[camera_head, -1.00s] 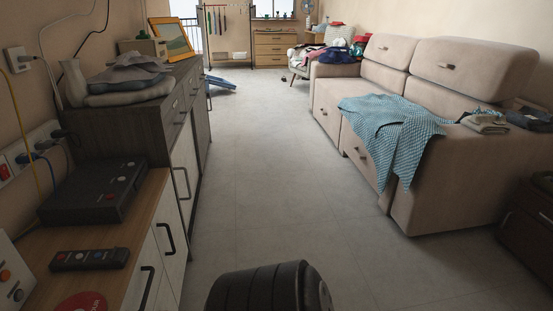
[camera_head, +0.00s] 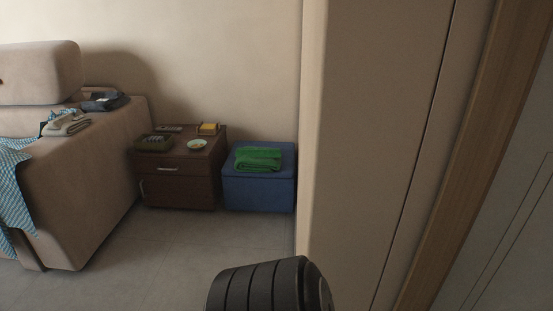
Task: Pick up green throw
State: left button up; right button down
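The green throw (camera_head: 258,159) lies folded on top of a blue storage box (camera_head: 257,192) against the back wall. Neither of my grippers shows in the head view, and nothing touches the throw.
A dark wooden side table (camera_head: 178,178) with a basket (camera_head: 154,143), a small dish (camera_head: 197,145) and a yellow item (camera_head: 208,129) stands left of the box. The beige sofa (camera_head: 80,180) is at the left. A tall beige panel (camera_head: 365,150) stands right of the box. The floor (camera_head: 170,260) in front is clear.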

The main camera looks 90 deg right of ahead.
aim_at(249, 158)
jog(key=i+z, duration=0.15)
jog(key=z, duration=2.5)
jog(key=i+j+z, duration=0.1)
jog(key=j, duration=0.25)
jog(key=i+j+z, duration=0.15)
jog(key=j, duration=0.2)
jog(key=i+j+z, duration=0.1)
jog(key=j, duration=0.25)
jog(key=i+j+z, duration=0.1)
jog(key=i+j, duration=0.35)
jog(key=i+j+z, duration=0.15)
jog(key=i+j, duration=0.25)
jog(key=i+j+z, duration=0.1)
jog(key=i+j, duration=0.3)
jog(key=j, duration=0.25)
jog(key=i+j+z, duration=0.1)
jog(key=i+z, duration=0.15)
jog(key=i, duration=1.1)
